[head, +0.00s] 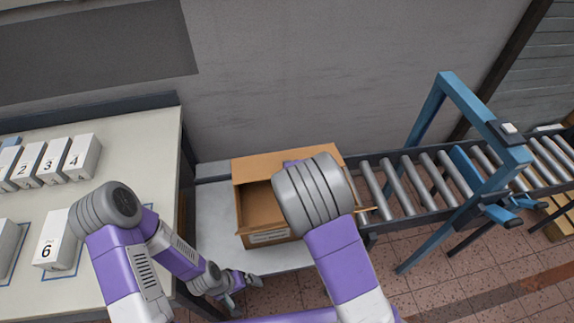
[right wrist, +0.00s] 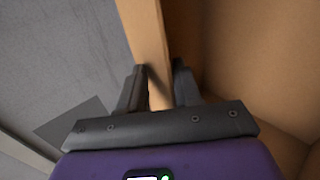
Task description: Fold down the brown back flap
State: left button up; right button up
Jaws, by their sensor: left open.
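An open brown cardboard box (head: 262,205) stands on the pale table beside the conveyor. Its brown back flap (head: 258,167) is raised along the side nearest the wall. My right arm covers the box's right part in the head view and hides the right gripper there. In the right wrist view, the right gripper (right wrist: 160,82) has one finger on each side of a cardboard panel edge (right wrist: 150,45); whether it is clamped is unclear. My left gripper (head: 244,287) is open and empty, low in front of the box, apart from it.
A roller conveyor (head: 405,182) with a blue frame (head: 436,105) runs to the right. The left table (head: 140,150) carries several numbered white boxes (head: 82,158). A grey wall stands behind the box. The floor in front is clear.

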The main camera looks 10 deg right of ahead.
jog(key=shift+v, duration=1.8)
jog(key=shift+r+p, duration=0.1)
jog(key=shift+p, duration=0.2)
jog(key=s+r+p, duration=0.2)
jog(key=s, duration=0.6)
jog(key=shift+s+d, duration=0.15)
jog(key=shift+d, duration=0.05)
jog(key=shift+p, duration=0.3)
